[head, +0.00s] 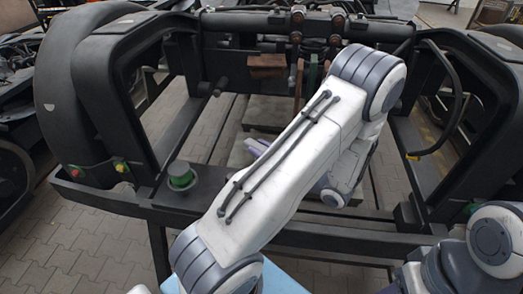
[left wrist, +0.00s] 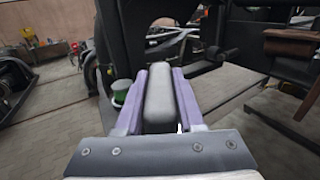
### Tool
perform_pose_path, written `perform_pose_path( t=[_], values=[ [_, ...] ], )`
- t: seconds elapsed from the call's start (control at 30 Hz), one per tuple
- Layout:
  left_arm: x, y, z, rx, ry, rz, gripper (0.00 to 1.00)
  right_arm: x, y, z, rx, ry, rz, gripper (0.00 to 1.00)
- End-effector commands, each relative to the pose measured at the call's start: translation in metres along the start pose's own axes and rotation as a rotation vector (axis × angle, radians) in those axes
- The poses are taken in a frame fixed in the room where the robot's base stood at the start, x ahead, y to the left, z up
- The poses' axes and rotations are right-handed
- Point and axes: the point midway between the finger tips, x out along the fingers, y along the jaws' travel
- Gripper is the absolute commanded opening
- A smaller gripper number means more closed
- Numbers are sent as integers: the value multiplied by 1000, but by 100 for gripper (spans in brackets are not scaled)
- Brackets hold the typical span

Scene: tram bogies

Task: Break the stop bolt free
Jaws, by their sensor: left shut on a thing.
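My left gripper shows best in the left wrist view (left wrist: 157,72), where its two purple fingers are closed on a grey, rounded bar-like piece (left wrist: 158,100). What the far end of this piece touches cannot be told. In the head view a purple part of the left gripper (head: 257,147) shows beside my white arm, which hides the rest. I cannot pick out the stop bolt for certain. A black cylinder with a green band (head: 180,177) stands on the front beam of the dark bogie frame (head: 110,195); it shows left of the fingers in the left wrist view (left wrist: 121,88). My right gripper is out of view.
Brown blocks (head: 267,63) sit at the frame's rear crossbeam. A black hose with a yellow end (head: 430,152) hangs at the right. Red and yellow fittings (head: 75,172) sit on the left beam. Paved floor (head: 60,240) lies open at the front left.

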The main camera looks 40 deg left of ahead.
Motion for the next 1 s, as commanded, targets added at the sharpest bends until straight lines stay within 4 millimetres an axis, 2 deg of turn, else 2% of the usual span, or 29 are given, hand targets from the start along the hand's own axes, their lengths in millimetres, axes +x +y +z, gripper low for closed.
perform_pose_path(
  t=[0.37,1.0],
  values=[
    [-2,0,3,5,-6,-2,0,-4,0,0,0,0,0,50],
    [-2,0,-39,4,-5,-2,0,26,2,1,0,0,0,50]
  ],
)
